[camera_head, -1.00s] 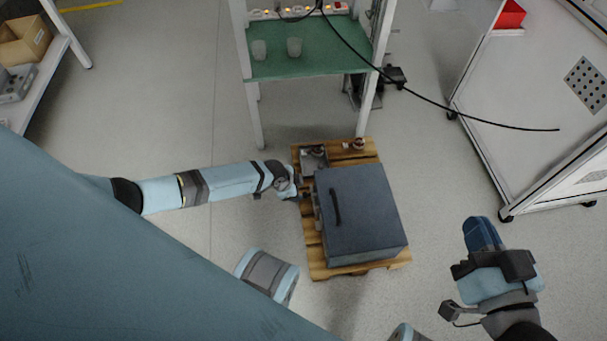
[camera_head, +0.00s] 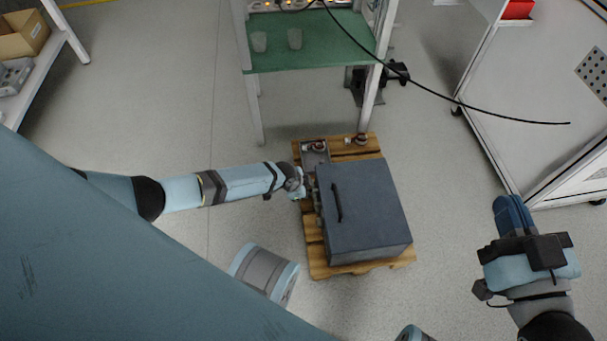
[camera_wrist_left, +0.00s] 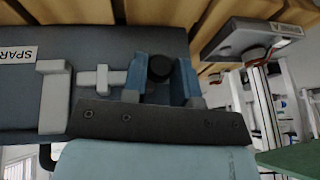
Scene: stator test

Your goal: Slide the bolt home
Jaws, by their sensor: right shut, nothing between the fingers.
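A dark blue-grey case (camera_head: 370,215) with a black handle sits on a wooden pallet (camera_head: 320,262). In the left wrist view, the case's side (camera_wrist_left: 20,100) carries a pale grey bolt (camera_wrist_left: 100,80), a pale bracket (camera_wrist_left: 54,97) and a black round knob (camera_wrist_left: 160,68). My left gripper (camera_wrist_left: 160,88) has its blue fingers apart, one on each side of the knob; whether they press on it is unclear. In the head view my left gripper (camera_head: 303,186) is at the case's left side, its fingertips hard to see. My right gripper (camera_head: 510,212) is shut and empty at the right, away from the case.
Small metal parts (camera_head: 315,150) lie on the pallet's far end. A green-topped bench (camera_head: 315,55) stands behind it, with a black cable (camera_head: 450,98) running to the right. A white cabinet (camera_head: 530,100) stands at the right. The floor around the pallet is mostly clear.

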